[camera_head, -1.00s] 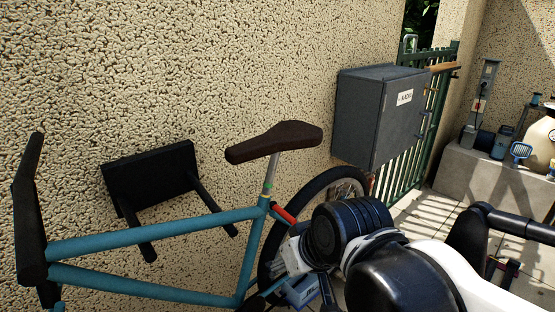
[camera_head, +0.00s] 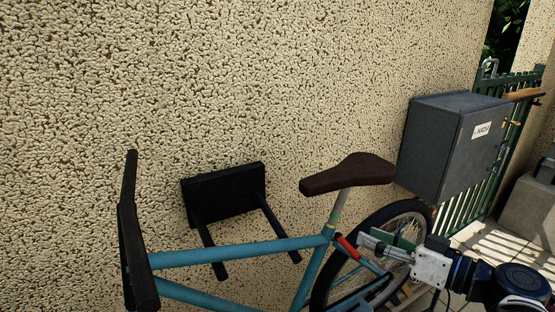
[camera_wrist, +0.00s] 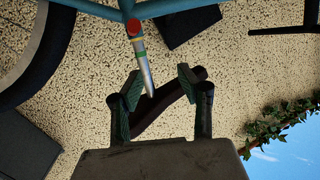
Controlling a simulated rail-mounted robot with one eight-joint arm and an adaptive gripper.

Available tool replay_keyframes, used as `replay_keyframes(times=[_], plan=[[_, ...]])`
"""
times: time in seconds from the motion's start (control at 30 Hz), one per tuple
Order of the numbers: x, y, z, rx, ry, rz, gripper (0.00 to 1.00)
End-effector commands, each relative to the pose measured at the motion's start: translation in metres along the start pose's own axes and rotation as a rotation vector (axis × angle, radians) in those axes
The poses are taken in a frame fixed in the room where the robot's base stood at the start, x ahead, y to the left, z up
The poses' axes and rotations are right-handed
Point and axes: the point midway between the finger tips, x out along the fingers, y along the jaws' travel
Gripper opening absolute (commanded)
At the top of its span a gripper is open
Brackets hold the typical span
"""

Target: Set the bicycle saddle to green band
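The dark brown saddle (camera_head: 348,172) sits on a silver seat post (camera_head: 339,207) above the teal bicycle frame (camera_head: 235,250). A yellow-green band (camera_head: 330,227) shows low on the post. A red lever (camera_head: 347,247) is at the post's base. My gripper (camera_head: 385,241) is open and empty, below the saddle and right of the lever, in front of the rear wheel. In the wrist view, my gripper (camera_wrist: 158,86) has its green-padded fingers apart, with the saddle (camera_wrist: 165,103) seen between and beyond them. Narrow colored bands (camera_wrist: 137,40) show on the post near a red part (camera_wrist: 133,27).
A grey wall box (camera_head: 455,145) hangs right of the saddle, by a green gate (camera_head: 500,165). A black wall bracket (camera_head: 225,195) stands behind the frame, with two arms sticking out. The handlebar (camera_head: 135,240) is at left. The rear wheel (camera_head: 405,215) lies close to my gripper.

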Motion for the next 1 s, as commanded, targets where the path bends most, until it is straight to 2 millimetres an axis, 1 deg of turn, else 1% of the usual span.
replay_keyframes(times=[0.03, 0.1, 0.2, 0.3, 0.37, 0.57, 1.0], plan=[[-0.007, 0.011, -0.011, -0.009, 0.036, 0.013, 0.36], [-0.016, 0.023, -0.022, -0.026, 0.082, 0.024, 0.36], [-0.025, 0.034, -0.033, -0.043, 0.127, 0.035, 0.36], [-0.029, 0.038, -0.037, -0.051, 0.147, 0.039, 0.36], [-0.027, 0.038, -0.038, -0.053, 0.15, 0.038, 0.36], [-0.01, 0.038, -0.04, -0.053, 0.149, 0.035, 0.36], [0.048, 0.04, -0.049, -0.052, 0.148, 0.035, 0.36]])
